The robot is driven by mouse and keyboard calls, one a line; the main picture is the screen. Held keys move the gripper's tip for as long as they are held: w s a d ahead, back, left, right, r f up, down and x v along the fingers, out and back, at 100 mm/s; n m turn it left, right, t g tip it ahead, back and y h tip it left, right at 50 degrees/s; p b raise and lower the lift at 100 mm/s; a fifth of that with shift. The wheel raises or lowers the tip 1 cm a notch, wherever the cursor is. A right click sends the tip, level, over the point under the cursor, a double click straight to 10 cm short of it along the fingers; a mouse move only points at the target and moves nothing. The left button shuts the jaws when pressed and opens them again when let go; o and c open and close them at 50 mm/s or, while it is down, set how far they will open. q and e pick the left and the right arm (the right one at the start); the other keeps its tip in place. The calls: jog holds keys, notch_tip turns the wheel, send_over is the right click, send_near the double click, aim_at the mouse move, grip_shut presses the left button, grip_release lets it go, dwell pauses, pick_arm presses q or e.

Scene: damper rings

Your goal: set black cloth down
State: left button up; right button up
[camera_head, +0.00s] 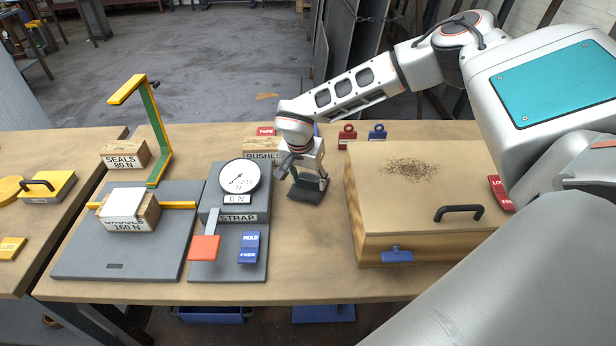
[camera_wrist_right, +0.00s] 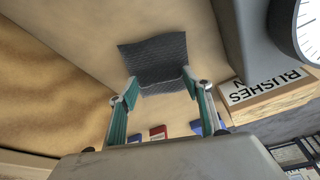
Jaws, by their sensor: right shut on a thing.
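The black cloth (camera_head: 305,193) is a small dark square between the grey gauge stand and the large wooden box. In the right wrist view the cloth (camera_wrist_right: 153,58) spreads out beyond the fingertips, with its near edge between them. My right gripper (camera_head: 311,179) points down over the table and is shut on the cloth; its two teal fingers (camera_wrist_right: 161,88) show in the wrist view. The cloth is low over the table top; I cannot tell if it touches. My left gripper is not in view.
The gauge stand (camera_head: 230,270) is close on the left, and the wooden box (camera_head: 400,220) with a black handle is on the right. A BUSHES block (camera_head: 262,157) stands behind. Bare table (camera_head: 305,260) lies in front of the cloth.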

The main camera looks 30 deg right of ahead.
jog(key=shift+f, duration=0.2)
dwell(0.3)
jog(key=shift+f, duration=0.25)
jog(key=o, duration=1.1)
jog(key=shift+o, duration=0.2)
jog(key=v, duration=1.2)
grip_shut()
